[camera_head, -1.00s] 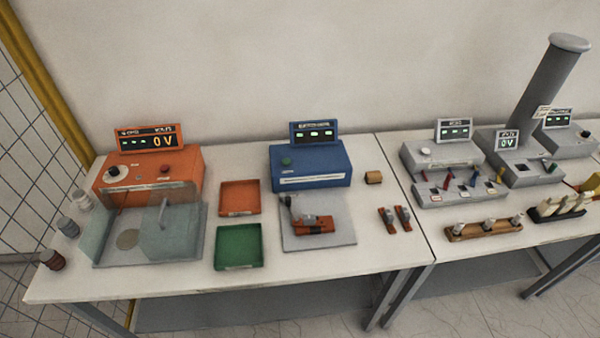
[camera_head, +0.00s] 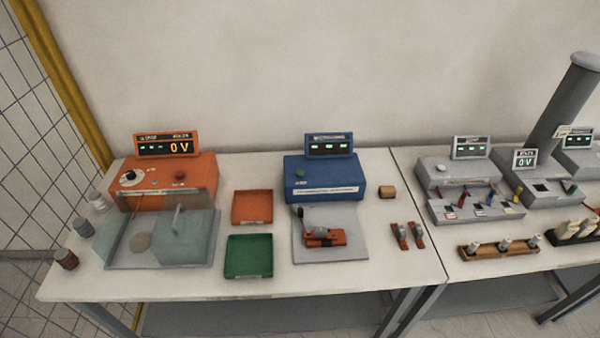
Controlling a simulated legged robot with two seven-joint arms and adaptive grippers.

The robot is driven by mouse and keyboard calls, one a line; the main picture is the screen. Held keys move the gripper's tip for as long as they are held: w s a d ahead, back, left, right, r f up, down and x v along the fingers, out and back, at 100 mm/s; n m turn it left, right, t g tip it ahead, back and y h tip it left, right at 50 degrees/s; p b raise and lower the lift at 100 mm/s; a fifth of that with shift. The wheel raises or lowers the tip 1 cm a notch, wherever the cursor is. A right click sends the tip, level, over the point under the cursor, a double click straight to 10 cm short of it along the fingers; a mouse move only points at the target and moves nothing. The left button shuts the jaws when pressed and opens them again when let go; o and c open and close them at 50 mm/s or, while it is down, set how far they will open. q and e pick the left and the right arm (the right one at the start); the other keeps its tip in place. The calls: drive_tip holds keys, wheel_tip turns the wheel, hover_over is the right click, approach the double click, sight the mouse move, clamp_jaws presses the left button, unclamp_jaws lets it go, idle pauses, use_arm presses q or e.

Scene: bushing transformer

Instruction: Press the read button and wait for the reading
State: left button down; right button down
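Several instruments with buttons stand on the benches, and I cannot read which button is the read button. The blue instrument (camera_head: 326,190) at the middle has a green button (camera_head: 300,173) on its top left and a display (camera_head: 329,146) with small green segments. The orange instrument (camera_head: 150,191) at the left has a black dial (camera_head: 129,176), a red button (camera_head: 180,177) and a display (camera_head: 167,145) reading 0 V. A grey instrument (camera_head: 459,176) at the right has a pale round button (camera_head: 441,166). Neither of my grippers is in view.
A red tray (camera_head: 252,220) and a green tray (camera_head: 230,271) lie between the orange and blue instruments. A grey plate (camera_head: 355,240) with a red-orange fixture (camera_head: 324,237) lies before the blue one. A clear-walled chamber (camera_head: 187,240) and jars stand left. The front bench strip is free.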

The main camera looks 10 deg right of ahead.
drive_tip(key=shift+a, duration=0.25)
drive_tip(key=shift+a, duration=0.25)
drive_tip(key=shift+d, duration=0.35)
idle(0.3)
